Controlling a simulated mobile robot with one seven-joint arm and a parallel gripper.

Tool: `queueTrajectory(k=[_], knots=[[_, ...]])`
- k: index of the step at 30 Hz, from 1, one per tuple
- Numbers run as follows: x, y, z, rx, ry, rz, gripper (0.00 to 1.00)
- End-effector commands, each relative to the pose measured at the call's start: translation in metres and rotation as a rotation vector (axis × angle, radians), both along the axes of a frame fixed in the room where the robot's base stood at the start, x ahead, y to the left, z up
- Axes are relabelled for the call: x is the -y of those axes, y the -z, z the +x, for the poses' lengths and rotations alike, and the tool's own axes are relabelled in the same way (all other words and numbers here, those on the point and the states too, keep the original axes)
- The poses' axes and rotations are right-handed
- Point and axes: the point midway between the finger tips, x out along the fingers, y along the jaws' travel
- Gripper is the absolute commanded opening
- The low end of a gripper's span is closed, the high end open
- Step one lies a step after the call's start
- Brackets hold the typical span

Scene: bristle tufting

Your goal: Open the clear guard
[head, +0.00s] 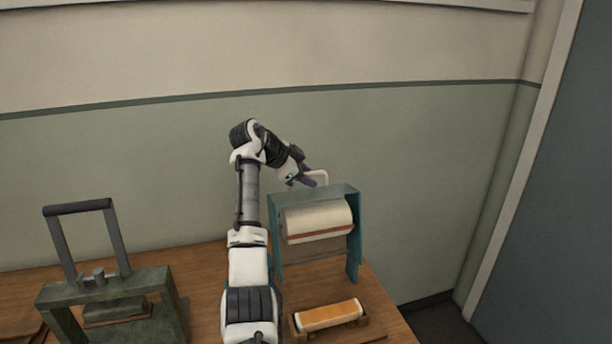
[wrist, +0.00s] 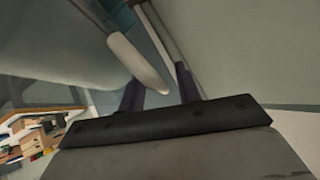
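A teal frame (head: 354,243) stands on the wooden bench, with a cream roll (head: 318,216) between its side posts. A pale loop handle (head: 321,178) rises at the frame's top. I cannot clearly make out the clear guard's pane or whether it is raised. My gripper (head: 308,181) is at the top of the frame, beside the pale handle. In the wrist view, a pale rounded bar (wrist: 138,62), apparently the handle, reaches between my two dark fingers (wrist: 160,90). The fingers are apart, with gaps beside the bar. Any contact is hard to tell.
A green press with a tall dark handle (head: 78,208) stands at the left of the bench. An orange-topped block in a wooden holder (head: 329,315) lies in front of the teal frame. The wall (head: 430,170) is close behind. The bench ends right of the frame.

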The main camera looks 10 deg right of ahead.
Motion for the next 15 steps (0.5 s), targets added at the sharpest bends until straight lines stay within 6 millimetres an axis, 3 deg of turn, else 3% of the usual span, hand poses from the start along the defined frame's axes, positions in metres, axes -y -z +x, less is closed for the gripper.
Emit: queueTrajectory(k=[7,15], knots=[[-0.012,-0.010,-0.004,0.004,-0.001,0.000,0.34],[-0.055,-0.050,-0.018,0.005,-0.002,-0.001,0.34]])
